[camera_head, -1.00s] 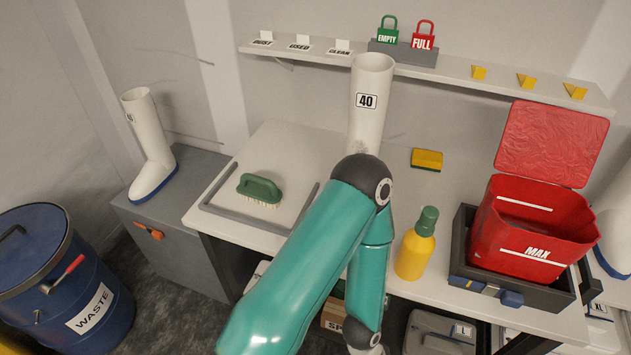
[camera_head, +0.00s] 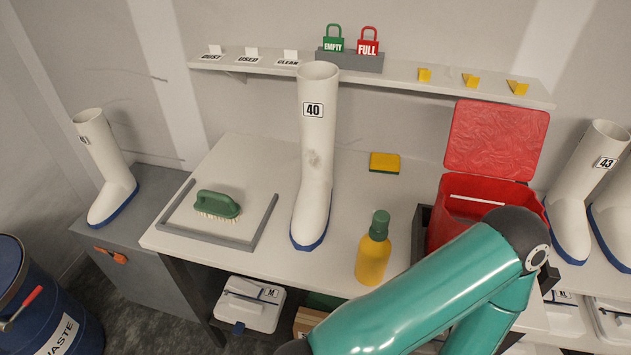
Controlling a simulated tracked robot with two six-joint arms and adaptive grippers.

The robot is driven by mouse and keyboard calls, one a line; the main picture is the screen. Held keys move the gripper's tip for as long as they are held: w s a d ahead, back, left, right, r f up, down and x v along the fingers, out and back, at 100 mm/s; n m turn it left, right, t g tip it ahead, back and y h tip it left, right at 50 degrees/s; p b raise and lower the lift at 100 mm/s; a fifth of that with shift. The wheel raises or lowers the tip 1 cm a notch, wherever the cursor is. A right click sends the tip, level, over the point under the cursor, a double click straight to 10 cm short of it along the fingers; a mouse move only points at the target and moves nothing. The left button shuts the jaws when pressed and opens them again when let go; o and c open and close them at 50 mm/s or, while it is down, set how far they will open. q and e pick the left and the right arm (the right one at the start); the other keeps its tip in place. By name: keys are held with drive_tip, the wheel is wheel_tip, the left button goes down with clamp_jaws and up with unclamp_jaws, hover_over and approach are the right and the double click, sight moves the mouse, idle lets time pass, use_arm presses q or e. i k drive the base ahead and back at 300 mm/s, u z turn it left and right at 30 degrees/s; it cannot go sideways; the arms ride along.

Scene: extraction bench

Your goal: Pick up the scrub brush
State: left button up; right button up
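The scrub brush (camera_head: 218,204) has a green handle and pale bristles. It lies bristles down on the left part of the white bench (camera_head: 345,236), inside the area edged by a grey raised rim (camera_head: 205,239). Nothing touches or covers it. One teal arm of mine crosses the lower right of the view, well to the right of the brush, and bends down again at its dark joint. Neither gripper shows in the view.
A tall white boot (camera_head: 313,165) marked 40 stands right of the brush. Beyond it are a yellow bottle (camera_head: 373,258), a yellow sponge (camera_head: 384,162) and a red bin (camera_head: 437,215), partly hidden by my arm. A shelf (camera_head: 440,85) runs along the wall.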

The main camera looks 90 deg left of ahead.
sight(208, 203)
drive_tip(key=u, duration=0.25)
drive_tip(key=k, duration=2.25)
drive_tip(key=u, duration=1.15)
drive_tip(key=i, duration=1)
drive_tip(key=z, duration=0.05)
